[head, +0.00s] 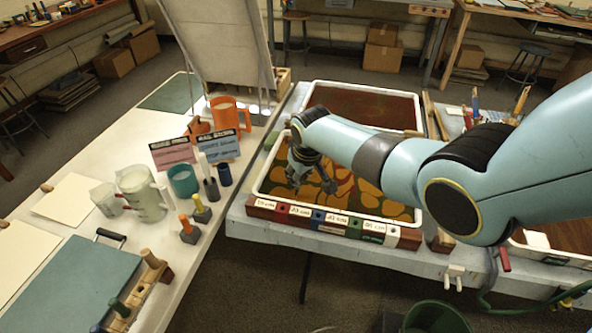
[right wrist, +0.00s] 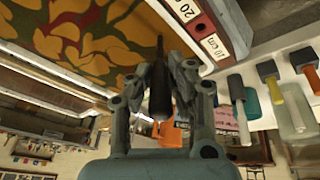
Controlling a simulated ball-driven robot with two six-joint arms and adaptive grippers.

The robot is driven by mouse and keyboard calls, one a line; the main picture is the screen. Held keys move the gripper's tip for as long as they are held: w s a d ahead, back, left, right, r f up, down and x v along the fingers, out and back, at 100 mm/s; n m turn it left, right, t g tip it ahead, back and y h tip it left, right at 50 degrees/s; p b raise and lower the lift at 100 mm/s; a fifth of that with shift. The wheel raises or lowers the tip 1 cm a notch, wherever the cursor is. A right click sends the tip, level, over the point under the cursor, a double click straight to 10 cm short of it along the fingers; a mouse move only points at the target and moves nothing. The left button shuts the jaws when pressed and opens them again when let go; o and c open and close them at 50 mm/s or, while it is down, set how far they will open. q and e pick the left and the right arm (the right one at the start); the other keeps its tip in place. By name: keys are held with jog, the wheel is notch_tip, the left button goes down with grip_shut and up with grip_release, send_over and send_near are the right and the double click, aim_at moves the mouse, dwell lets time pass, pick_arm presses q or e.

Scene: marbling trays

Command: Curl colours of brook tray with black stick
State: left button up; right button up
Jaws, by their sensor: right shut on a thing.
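The near marbling tray (head: 262,186) has a white rim and a bath patterned in yellow, orange, red and dark green; I cannot read a name on it. Its patterned surface also fills the upper left of the right wrist view (right wrist: 60,38). My right gripper (head: 314,184) is over this tray, reaching in from the right. In the right wrist view the gripper (right wrist: 158,75) is shut on a slim black stick (right wrist: 159,85), whose far end points toward the bath. I cannot tell whether the tip touches the liquid. My left gripper is not in view.
A strip with coloured blocks and centimetre labels (head: 330,220) runs along the tray's front. A second, dark reddish tray (head: 325,88) lies behind. On the white table at left stand an orange jug (head: 228,118), clear jugs (head: 140,196) and a teal cup (head: 183,182).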

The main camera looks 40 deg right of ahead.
jog(key=shift+s+d, duration=0.1)
jog(key=shift+s, duration=0.05)
jog(key=shift+s+d+p, duration=0.45)
jog(key=shift+s+d, duration=0.15)
jog(key=shift+d, duration=0.25)
jog(key=shift+d, duration=1.05)
